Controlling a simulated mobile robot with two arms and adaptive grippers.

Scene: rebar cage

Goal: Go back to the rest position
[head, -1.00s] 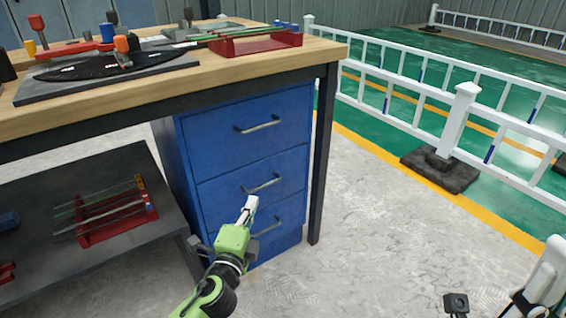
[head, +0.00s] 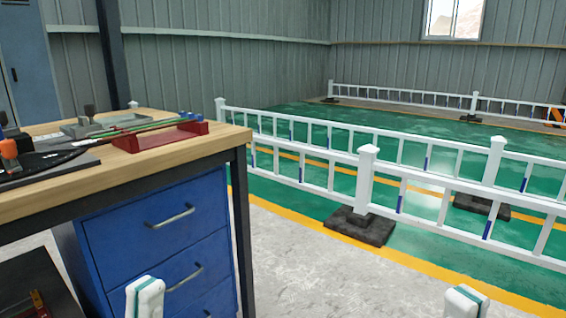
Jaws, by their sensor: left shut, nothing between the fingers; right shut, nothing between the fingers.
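My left gripper (head: 145,298) shows at the bottom edge, left of centre, in the head view. Only its white tip with a green stripe is seen, overlapping the blue drawers in the picture. It is shut and empty. My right gripper (head: 466,301) shows at the bottom edge, right of centre, in front of the pale floor and yellow line. It is also shut and empty. The two tips are at nearly the same height in the picture, wide apart. Both arms behind them are out of view.
A wooden workbench (head: 165,163) with blue drawers (head: 160,240) stands at left. A red rack (head: 160,134) with rods lies on it. A white fence (head: 367,175) on black feet runs across the right. Pale floor (head: 310,265) between bench and fence is clear.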

